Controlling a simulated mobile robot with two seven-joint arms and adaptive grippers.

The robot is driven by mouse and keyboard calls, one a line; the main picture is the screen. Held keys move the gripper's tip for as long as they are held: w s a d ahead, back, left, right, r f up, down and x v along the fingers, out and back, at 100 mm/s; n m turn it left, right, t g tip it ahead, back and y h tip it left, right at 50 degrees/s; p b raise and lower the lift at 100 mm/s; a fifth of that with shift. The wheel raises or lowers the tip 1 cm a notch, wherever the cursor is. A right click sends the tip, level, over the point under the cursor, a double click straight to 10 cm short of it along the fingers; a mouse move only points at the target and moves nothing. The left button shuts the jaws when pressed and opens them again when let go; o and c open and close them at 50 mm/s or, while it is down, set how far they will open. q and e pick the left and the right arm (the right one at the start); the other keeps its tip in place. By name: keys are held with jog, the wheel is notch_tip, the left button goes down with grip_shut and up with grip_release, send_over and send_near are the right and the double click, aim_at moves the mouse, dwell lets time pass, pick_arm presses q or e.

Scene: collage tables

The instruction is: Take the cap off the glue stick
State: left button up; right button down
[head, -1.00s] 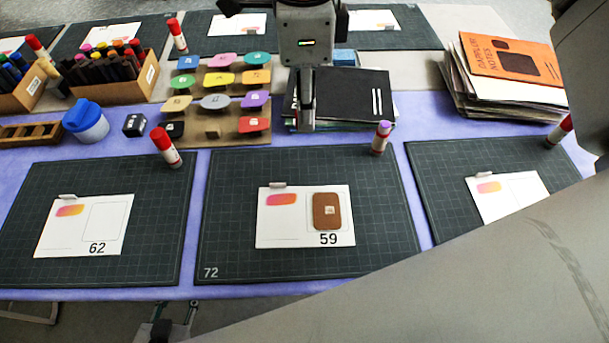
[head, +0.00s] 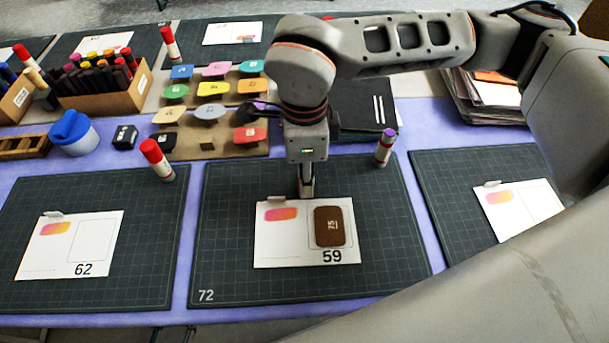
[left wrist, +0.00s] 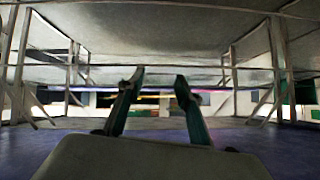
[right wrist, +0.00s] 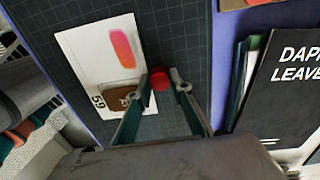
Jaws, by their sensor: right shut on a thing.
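A glue stick (head: 384,150) stands upright at the top right of the middle mat. It has a white and red body, and its purple top shows with no red cap on it. My right gripper (head: 306,190) is low over the same mat, at the top edge of the card, to the left of the stick and apart from it. In the right wrist view its fingertips are shut on a small round red thing, the glue stick cap (right wrist: 160,79). The head view hides this cap. My left gripper (left wrist: 158,80) is open and empty, with table undersides beyond it.
The card (head: 285,245) bears a brown tile (head: 329,232). Black books (head: 372,118), a rack of coloured tiles (head: 232,146) and a blue-lidded cup (head: 74,133) stand behind. The middle mat's left part is clear.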

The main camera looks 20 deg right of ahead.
jog(key=shift+f, duration=0.3)
jog(key=c, duration=1.8)
grip_release()
jog(key=shift+w+r+p, duration=0.1)
jog(key=shift+r+p, duration=0.9)
jog(key=shift+r, duration=5.2)
